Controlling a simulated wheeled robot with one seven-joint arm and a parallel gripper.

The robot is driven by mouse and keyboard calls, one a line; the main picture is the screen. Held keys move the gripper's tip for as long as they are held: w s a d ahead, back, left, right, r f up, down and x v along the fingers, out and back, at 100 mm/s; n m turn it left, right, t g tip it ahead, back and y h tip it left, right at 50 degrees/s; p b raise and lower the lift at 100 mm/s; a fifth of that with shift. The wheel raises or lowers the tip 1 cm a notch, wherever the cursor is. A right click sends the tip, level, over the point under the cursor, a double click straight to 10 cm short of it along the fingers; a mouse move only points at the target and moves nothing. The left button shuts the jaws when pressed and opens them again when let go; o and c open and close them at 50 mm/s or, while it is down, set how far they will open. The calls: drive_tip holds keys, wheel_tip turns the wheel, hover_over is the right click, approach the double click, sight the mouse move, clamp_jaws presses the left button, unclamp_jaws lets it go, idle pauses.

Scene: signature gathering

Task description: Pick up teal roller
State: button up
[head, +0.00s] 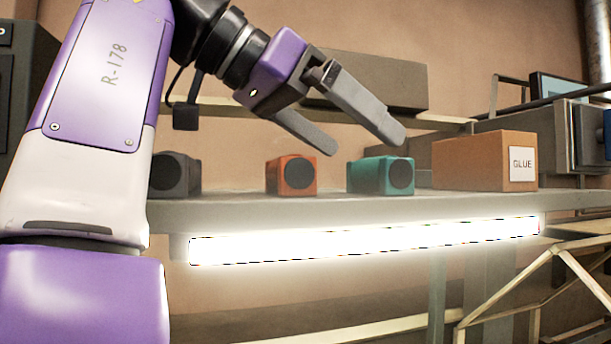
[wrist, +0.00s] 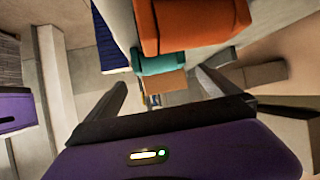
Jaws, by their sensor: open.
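The teal roller (head: 380,176) is a block with a dark round end, resting on the shelf near the middle of the head view. In the wrist view the teal roller (wrist: 156,62) shows beyond the orange block, between and ahead of the fingers. My gripper (head: 368,148) is open and empty. Its fingers point down and to the right, above the teal roller and the orange block, apart from both. In the wrist view my gripper's fingers (wrist: 162,82) are spread wide.
An orange block (head: 291,176) and a dark grey block (head: 174,174) stand left of the teal roller. A brown box labelled GLUE (head: 468,162) stands close on its right. The grey shelf (head: 330,205) has a bright light strip (head: 365,240) under its front edge.

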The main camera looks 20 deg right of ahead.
sight(373, 158)
drive_tip(key=shift+p+x, duration=0.65)
drive_tip(key=shift+x, duration=2.3)
drive_tip(key=shift+a+f, duration=0.1)
drive_tip(key=shift+f, duration=0.1)
drive_tip(key=c, duration=1.6)
drive_tip(key=shift+r, duration=0.1)
wheel_tip(373, 158, up, 10)
drive_tip(key=shift+f, duration=0.2)
drive_tip(key=shift+s+r, duration=0.1)
drive_tip(key=shift+r, duration=0.05)
